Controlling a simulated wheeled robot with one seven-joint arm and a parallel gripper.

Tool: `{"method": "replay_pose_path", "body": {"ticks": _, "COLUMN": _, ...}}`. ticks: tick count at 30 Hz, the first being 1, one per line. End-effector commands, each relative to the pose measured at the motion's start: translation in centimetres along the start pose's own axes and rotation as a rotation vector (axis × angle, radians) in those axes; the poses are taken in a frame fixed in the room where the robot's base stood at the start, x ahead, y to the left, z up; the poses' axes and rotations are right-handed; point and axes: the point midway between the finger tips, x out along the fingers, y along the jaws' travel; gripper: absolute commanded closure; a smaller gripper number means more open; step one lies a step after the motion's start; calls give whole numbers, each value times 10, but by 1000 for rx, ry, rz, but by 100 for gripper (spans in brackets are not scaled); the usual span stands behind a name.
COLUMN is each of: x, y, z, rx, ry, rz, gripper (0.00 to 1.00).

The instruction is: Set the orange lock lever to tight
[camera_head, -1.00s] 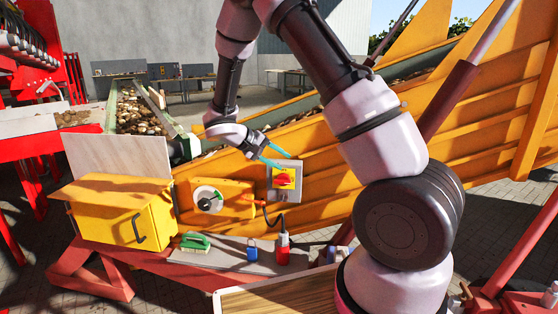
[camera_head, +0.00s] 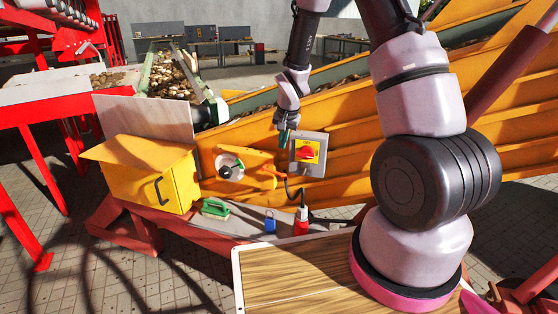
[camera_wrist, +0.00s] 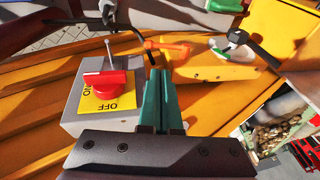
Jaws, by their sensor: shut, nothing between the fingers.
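The orange lock lever (camera_wrist: 168,46) lies on the yellow-orange panel in the wrist view, beyond my fingertips. In the head view, the lever (camera_head: 268,176) is small, between the round dial (camera_head: 230,168) and the grey switch box (camera_head: 307,153). The dial has a white and green face and a black handle; it also shows in the wrist view (camera_wrist: 232,48). My gripper (camera_head: 283,143) points downward at the switch box's upper left, above the lever. Its teal fingers (camera_wrist: 158,95) are together and empty. I cannot read the lever's setting.
The red rotary switch (camera_wrist: 107,84) on its yellow plate is close beside my fingers. A black cable (camera_head: 291,192) runs below the box to a red plug (camera_head: 301,222). A blue padlock (camera_head: 270,222) and green-handled brush (camera_head: 215,208) lie on the shelf. A yellow cabinet (camera_head: 150,174) stands left.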

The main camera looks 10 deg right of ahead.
Motion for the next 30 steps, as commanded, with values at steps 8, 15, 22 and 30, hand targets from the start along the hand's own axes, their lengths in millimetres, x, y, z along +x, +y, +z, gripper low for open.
{"method": "replay_pose_path", "body": {"ticks": 8, "x": 45, "y": 1, "z": 2, "rx": 0, "ry": -4, "rz": 3, "gripper": 100}}
{"method": "replay_pose_path", "body": {"ticks": 15, "x": 97, "y": 0, "z": 2, "rx": -2, "ry": -3, "rz": 2, "gripper": 100}}
{"method": "replay_pose_path", "body": {"ticks": 22, "x": 128, "y": 0, "z": 1, "rx": -2, "ry": -2, "rz": 1, "gripper": 100}}
{"method": "replay_pose_path", "body": {"ticks": 30, "x": 137, "y": 0, "z": 1, "rx": -2, "ry": -1, "rz": 0, "gripper": 100}}
